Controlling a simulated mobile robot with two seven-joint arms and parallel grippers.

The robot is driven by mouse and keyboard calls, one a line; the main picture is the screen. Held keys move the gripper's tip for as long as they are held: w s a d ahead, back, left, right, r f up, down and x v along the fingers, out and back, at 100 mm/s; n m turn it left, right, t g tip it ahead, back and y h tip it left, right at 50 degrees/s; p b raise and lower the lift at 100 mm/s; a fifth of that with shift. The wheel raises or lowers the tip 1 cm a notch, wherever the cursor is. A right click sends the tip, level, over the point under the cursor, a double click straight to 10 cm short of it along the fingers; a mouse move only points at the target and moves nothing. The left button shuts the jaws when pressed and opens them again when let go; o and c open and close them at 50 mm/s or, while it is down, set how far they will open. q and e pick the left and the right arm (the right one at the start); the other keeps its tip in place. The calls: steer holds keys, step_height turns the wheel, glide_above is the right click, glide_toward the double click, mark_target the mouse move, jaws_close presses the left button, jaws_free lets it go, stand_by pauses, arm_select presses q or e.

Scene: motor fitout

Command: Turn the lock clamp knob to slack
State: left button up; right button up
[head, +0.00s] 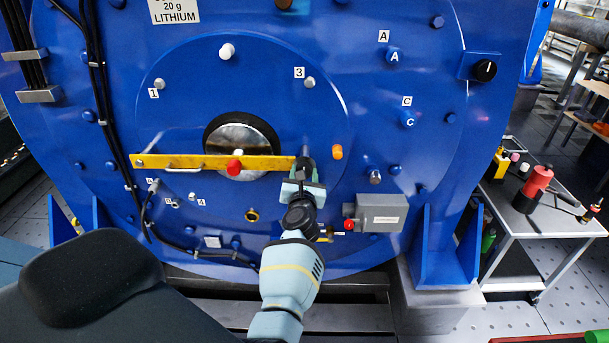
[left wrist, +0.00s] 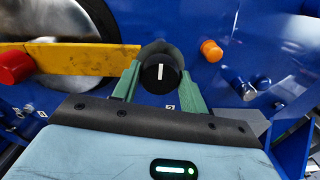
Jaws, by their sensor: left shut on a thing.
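A round black knob (left wrist: 160,74) with a white pointer line sits at the right end of the yellow bar (head: 200,162) on the blue motor face. In the left wrist view its pointer line stands about upright. My left gripper (head: 304,178) is shut on this knob, with one green finger on each side of it; the fingers also show in the left wrist view (left wrist: 159,82). In the head view the gripper hides part of the knob. My right gripper is not in view.
The bar carries a red knob (head: 235,168) and crosses a round opening. An orange peg (head: 337,152) is just right of the gripper. A grey box (head: 381,213) with a red button is below right. Another black knob (head: 484,70) is at upper right. A trolley (head: 545,215) stands right.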

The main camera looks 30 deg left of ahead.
arm_select(q)
steer(key=shift+n, duration=0.3)
steer(key=o, duration=1)
